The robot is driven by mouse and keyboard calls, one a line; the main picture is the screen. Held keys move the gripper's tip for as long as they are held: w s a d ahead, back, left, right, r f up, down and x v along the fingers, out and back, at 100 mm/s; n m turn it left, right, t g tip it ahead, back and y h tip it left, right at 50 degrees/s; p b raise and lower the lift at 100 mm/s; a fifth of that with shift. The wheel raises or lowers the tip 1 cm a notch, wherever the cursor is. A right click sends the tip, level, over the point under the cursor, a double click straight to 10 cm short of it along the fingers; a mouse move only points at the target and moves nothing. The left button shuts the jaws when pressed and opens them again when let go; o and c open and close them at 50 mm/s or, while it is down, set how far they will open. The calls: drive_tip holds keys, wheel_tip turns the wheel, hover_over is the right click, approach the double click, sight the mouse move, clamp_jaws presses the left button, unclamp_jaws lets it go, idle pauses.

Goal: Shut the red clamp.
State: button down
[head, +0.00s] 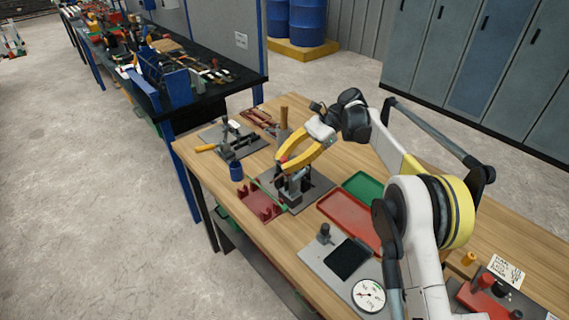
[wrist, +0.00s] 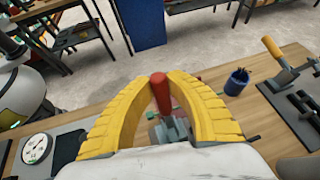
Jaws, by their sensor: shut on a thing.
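The red clamp has a red handle (wrist: 160,92) that stands nearly upright in the wrist view, above a grey metal body (wrist: 172,130). In the head view the dark clamp body (head: 293,186) stands on a dark base plate (head: 318,188) on the workbench. My gripper (wrist: 160,82) has yellow fingers, one on each side of the red handle near its top. It is shut on the handle. In the head view my gripper (head: 281,164) is just above the clamp body, and its fingers hide most of the handle.
A red rack (head: 260,204) and a blue cup (head: 236,171) stand near the clamp. A second fixture with an orange handle (head: 205,148) is behind left. Red (head: 348,222) and green (head: 363,187) trays lie to the right. A plate with a dial (head: 369,295) is in front.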

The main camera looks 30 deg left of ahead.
drive_tip(key=c, duration=1.3)
unclamp_jaws()
drive_tip(key=shift+w, duration=0.1)
drive_tip(key=shift+r, duration=0.1)
wheel_tip(320, 180, up, 10)
drive_tip(key=shift+f, duration=0.1)
